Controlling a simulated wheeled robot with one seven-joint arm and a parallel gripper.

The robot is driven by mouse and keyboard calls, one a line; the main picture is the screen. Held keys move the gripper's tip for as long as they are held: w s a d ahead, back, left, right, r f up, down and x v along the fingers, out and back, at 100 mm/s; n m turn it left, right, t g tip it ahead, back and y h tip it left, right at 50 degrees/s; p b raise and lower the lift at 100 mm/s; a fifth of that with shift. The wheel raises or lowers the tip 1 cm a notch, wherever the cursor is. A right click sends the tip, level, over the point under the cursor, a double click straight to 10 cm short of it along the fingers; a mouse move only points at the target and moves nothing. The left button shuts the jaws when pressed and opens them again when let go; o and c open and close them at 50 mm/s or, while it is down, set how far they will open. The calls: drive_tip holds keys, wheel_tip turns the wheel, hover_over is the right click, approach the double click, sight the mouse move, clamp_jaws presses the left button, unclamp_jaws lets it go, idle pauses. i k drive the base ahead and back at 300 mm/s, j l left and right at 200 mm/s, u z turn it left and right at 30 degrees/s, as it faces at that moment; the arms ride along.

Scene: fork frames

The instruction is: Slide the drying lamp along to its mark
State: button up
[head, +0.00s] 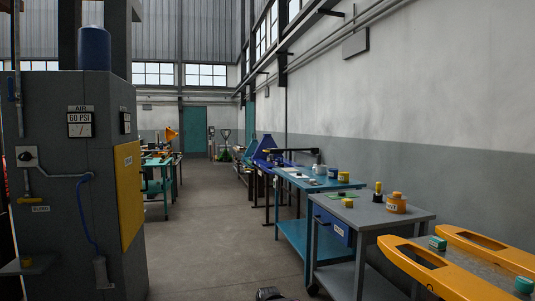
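I cannot make out a drying lamp or its mark for certain. A yellow-orange shape (170,133) stands above the far benches left of the aisle, too small to identify. A dark horizontal arm (293,150) shows above the blue stand (268,155) at the far right benches; I cannot tell what it is. My gripper is not recognisable in view. A dark rounded part (268,293) shows at the bottom edge, and I cannot tell what it is.
A grey pillar cabinet (70,190) with gauge and hose fills the left. At right are a teal bench (300,181), a grey cart (372,213) with small pots, and a yellow-framed cart (440,280). The concrete aisle (215,220) between is clear.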

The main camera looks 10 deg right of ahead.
sight(313, 149)
drive_tip(key=i, duration=4.9)
drive_tip(key=j, duration=0.1)
